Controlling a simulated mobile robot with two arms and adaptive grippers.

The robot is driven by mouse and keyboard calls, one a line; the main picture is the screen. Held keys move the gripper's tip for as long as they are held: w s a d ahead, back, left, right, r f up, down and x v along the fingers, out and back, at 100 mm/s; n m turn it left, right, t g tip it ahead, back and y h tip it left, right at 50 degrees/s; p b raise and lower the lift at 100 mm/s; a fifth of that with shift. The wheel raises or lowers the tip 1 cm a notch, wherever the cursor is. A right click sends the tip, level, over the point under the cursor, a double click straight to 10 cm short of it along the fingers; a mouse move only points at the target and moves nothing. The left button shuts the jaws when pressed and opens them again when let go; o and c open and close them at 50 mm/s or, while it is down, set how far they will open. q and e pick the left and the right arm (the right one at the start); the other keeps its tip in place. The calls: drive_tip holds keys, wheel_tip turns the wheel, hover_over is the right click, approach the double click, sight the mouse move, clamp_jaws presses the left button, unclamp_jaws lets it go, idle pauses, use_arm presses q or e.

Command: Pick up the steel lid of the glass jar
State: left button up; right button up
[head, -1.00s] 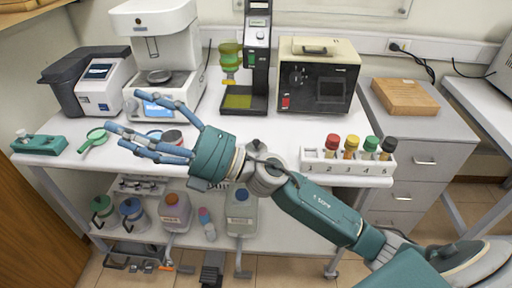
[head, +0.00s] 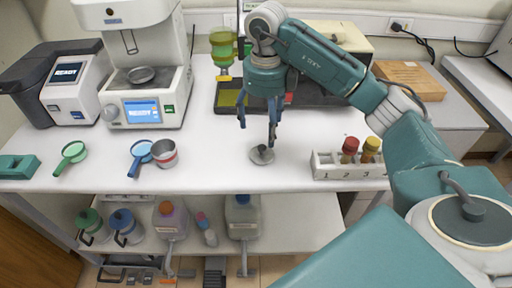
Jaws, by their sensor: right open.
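A small round grey steel lid (head: 262,155) with a raised knob is on the white table, near the middle. I cannot tell whether anything is under it. My right gripper (head: 257,130) points down just above and behind the lid in the picture, with its blue fingers apart and nothing between them. The fingertips look clear of the lid. A small round container with a red band (head: 164,153) stands further left; I cannot tell if it is the glass jar. My left gripper is out of view.
A white numbered rack (head: 326,168) with coloured-cap vials stands right, partly behind my arm. A white instrument (head: 148,80) stands at the back. The table around the lid is clear.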

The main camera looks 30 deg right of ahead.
sight(262, 147)
drive_tip(key=f, duration=0.1)
drive_tip(key=s+f, duration=0.1)
drive_tip(key=f, duration=0.1)
drive_tip(key=shift+f+p, duration=0.15)
drive_tip(key=shift+p, duration=0.15)
drive_tip(key=shift+w+a+f, duration=0.1)
drive_tip(key=shift+w+f, duration=0.05)
drive_tip(key=shift+f, duration=0.15)
drive_tip(key=f, duration=0.1)
drive_tip(key=f+p, duration=0.1)
drive_tip(key=f, duration=0.1)
drive_tip(key=f+p, duration=0.1)
drive_tip(key=shift+w+a+f, duration=0.15)
drive_tip(key=shift+w+a, duration=0.05)
drive_tip(key=shift+w, duration=0.05)
drive_tip(key=shift+f, duration=0.45)
drive_tip(key=shift+w, duration=0.1)
drive_tip(key=shift+c, duration=0.5)
drive_tip(key=c, duration=0.8)
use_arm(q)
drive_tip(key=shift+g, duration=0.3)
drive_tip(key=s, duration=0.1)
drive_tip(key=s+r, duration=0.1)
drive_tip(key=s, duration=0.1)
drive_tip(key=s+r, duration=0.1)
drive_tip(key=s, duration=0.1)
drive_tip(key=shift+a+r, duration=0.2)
use_arm(e)
drive_tip(key=c, duration=0.4)
